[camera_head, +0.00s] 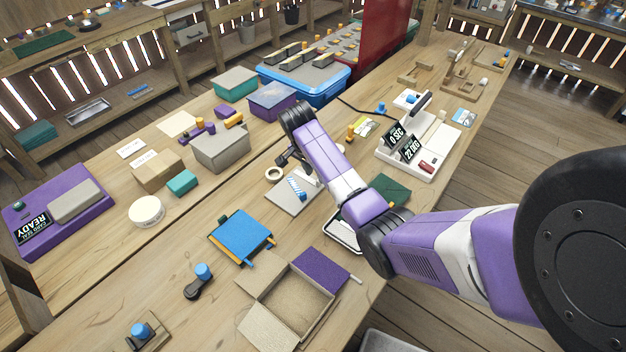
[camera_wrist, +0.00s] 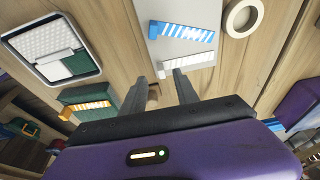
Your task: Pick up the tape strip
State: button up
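A blue-and-white striped tape strip (camera_wrist: 186,33) lies on a pale grey board (camera_wrist: 202,14) in the wrist view. A second, paler striped strip (camera_wrist: 190,63) lies at the board's near edge. In the head view the blue striped strip (camera_head: 297,187) shows on the grey board (camera_head: 285,199). My gripper (camera_wrist: 158,77) is open, its two fingers apart with nothing visibly held between them. The fingers point toward the board, with the tips near its near edge in the picture; their height above it is unclear. In the head view my arm partly hides the gripper.
A tape roll (camera_wrist: 243,17) lies beside the board. A green piece with an orange striped strip (camera_wrist: 87,107) and a tray with a white grid (camera_wrist: 50,45) are at left in the wrist view. A blue book (camera_head: 241,236) and open box (camera_head: 290,296) stand nearer in the head view.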

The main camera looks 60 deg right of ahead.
jog(key=x, duration=0.2)
jog(key=p+x, duration=0.1)
jog(key=x, duration=0.1)
jog(key=shift+d, duration=0.3)
jog(key=shift+f, duration=0.5)
grip_shut()
